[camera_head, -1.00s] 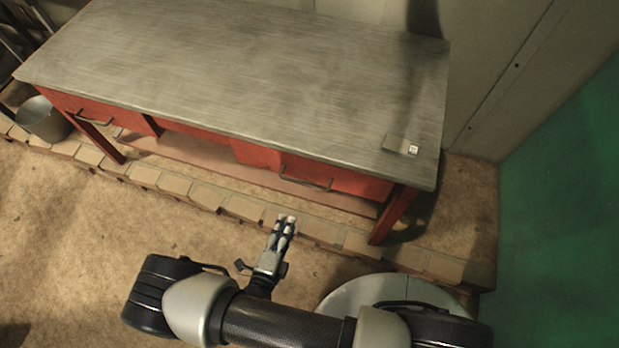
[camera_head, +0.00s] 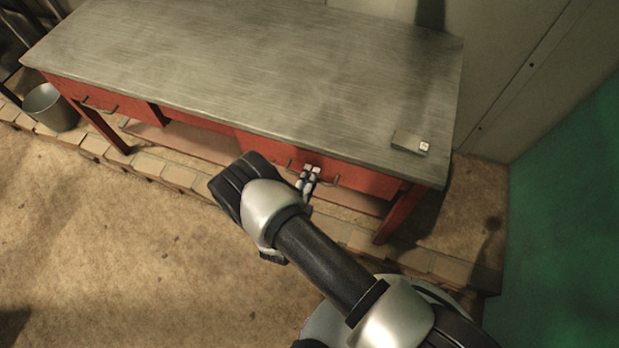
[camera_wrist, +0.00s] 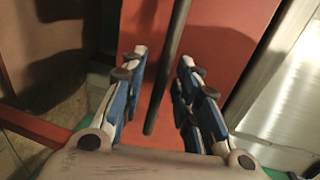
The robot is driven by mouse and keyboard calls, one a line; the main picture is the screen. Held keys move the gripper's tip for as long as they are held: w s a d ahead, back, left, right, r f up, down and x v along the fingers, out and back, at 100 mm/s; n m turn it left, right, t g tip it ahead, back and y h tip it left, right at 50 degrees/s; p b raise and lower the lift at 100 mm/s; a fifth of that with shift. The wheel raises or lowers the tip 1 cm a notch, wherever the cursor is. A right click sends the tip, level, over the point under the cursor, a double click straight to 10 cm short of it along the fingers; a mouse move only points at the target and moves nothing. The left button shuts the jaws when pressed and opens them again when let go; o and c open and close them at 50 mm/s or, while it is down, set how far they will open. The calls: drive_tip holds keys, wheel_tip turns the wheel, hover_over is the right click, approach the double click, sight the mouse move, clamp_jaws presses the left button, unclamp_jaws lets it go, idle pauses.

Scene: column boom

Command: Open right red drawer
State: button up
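The right red drawer (camera_head: 357,178) is in the front of the workbench, near its right end, and looks shut. Its dark bar handle (camera_head: 328,181) shows in the head view, partly covered by my gripper (camera_head: 311,170). In the wrist view the red drawer front (camera_wrist: 215,30) fills the middle. The handle (camera_wrist: 168,70) runs as a dark bar between the two blue and white fingers of my gripper (camera_wrist: 160,85). The fingers are apart, with gaps on both sides of the bar.
The grey benchtop (camera_head: 250,65) overhangs the drawers, with a small box (camera_head: 410,143) near its right end. A left red drawer (camera_head: 95,97) has its own handle. A metal bucket (camera_head: 50,107) stands at the left. A low brick edge (camera_head: 180,177) runs beneath the bench.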

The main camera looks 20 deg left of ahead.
drive_tip(key=shift+w, duration=0.1)
drive_tip(key=shift+c, duration=0.5)
clamp_jaws()
